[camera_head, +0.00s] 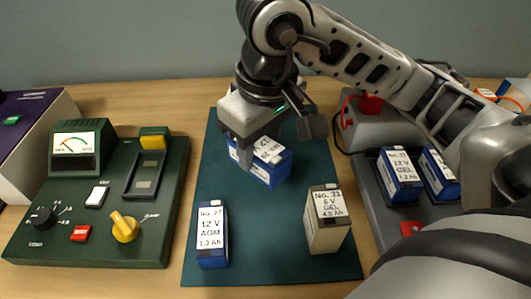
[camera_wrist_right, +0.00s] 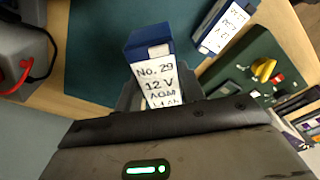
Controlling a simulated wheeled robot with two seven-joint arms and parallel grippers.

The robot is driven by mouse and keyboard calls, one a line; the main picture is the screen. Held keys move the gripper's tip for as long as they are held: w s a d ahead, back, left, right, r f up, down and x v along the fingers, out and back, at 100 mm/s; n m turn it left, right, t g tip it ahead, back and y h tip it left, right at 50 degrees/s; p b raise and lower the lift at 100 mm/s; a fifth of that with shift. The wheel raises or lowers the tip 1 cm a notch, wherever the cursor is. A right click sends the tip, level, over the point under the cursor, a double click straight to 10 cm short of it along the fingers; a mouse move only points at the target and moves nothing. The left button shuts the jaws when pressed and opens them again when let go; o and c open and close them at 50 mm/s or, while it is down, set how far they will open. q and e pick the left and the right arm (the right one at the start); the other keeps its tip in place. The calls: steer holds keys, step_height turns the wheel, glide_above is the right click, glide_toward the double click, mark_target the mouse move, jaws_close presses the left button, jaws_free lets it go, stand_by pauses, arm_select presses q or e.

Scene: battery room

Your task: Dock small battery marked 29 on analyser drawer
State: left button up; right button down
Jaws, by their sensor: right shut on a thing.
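The small blue battery marked No. 29 (camera_wrist_right: 152,75) is between the fingers of my right gripper (camera_head: 270,148), with its white label towards the wrist camera. In the head view this battery (camera_head: 270,174) is over the back of the green mat, partly hidden by the gripper; I cannot tell whether it touches the mat. The green analyser (camera_head: 150,240) stands to the left. Its recessed drawer bay (camera_head: 145,178) looks empty and has a yellow block (camera_head: 154,138) at its back end. The analyser also shows in the right wrist view (camera_wrist_right: 243,78). My left gripper is not in view.
Blue battery No. 27 (camera_head: 212,238) and beige battery No. 33 (camera_head: 327,222) stand on the mat (camera_head: 265,272) in front. A grey tray (camera_head: 372,190) at right holds two blue batteries. A purple-topped box (camera_head: 40,110) is behind the analyser at left.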

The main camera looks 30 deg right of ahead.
steer(key=w+d+f, duration=0.1)
steer(key=f, duration=0.1)
steer(key=w+d+f, duration=0.4)
steer(key=shift+w+f+p, duration=0.15)
steer(key=shift+f+p, duration=0.15)
step_height(320, 180, down, 3)
steer(key=shift+w+d+f+p, duration=0.1)
steer(key=shift+w+d+p, duration=0.05)
steer(key=shift+p, duration=0.3)
steer(key=shift+f, duration=0.15)
steer(key=shift+f+b, duration=0.25)
steer(key=shift+b, duration=0.1)
steer(key=c, duration=0.9)
jaws_free()
steer(key=shift+o, duration=0.2)
steer(key=shift+r, duration=0.15)
